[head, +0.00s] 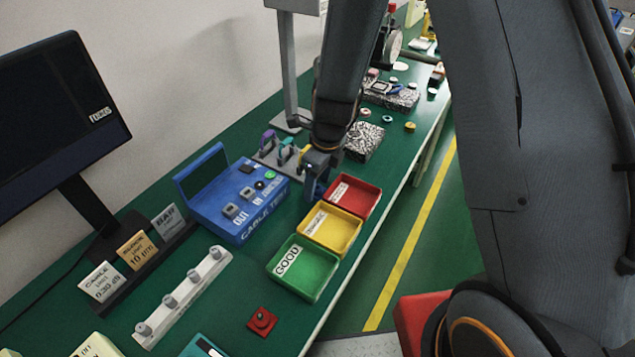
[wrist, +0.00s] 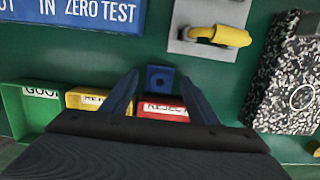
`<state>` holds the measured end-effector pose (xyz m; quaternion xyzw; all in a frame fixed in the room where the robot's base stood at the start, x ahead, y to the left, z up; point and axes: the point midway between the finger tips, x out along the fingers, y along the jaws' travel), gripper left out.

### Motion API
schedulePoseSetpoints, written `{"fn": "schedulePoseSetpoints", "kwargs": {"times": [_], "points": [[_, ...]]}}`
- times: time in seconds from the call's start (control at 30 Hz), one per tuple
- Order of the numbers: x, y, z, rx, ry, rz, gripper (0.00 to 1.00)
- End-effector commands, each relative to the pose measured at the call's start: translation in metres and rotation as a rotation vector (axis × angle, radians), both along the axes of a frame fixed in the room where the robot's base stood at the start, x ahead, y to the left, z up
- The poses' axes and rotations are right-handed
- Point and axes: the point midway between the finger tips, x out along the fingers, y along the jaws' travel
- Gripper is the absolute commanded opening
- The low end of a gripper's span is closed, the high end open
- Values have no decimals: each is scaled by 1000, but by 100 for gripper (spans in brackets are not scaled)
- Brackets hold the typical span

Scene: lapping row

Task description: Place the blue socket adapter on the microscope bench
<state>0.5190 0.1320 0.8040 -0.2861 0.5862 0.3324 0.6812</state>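The blue socket adapter (wrist: 160,79), a small square block with a dark round hole, is on the green bench top (wrist: 150,55) in the wrist view, just behind the red REJECT tray (wrist: 163,110). My gripper (wrist: 159,84) is open, with one blue finger on each side of the adapter and a narrow gap showing on both sides. In the head view my gripper (head: 315,185) points down beside the red tray (head: 352,196); I cannot make out the adapter there. I cannot tell which bench is the microscope bench.
A yellow tray (head: 330,230) and a green GOOD tray (head: 302,268) line the front edge. A blue cable tester (head: 232,195) stands left of my gripper. A grey plate with coloured clamps (head: 281,148) and a speckled block (head: 364,141) are close behind. A monitor (head: 55,125) stands left.

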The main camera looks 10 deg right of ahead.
Motion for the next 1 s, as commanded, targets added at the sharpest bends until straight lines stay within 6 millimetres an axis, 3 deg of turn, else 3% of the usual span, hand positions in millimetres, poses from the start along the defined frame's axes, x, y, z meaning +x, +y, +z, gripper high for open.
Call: {"fn": "schedulePoseSetpoints", "kwargs": {"times": [0.27,0.8,1.0], "points": [[0,-1,8,0,-3,2,54],[-8,-11,96,0,-4,1,54],[-10,-13,116,0,-1,0,54]]}}
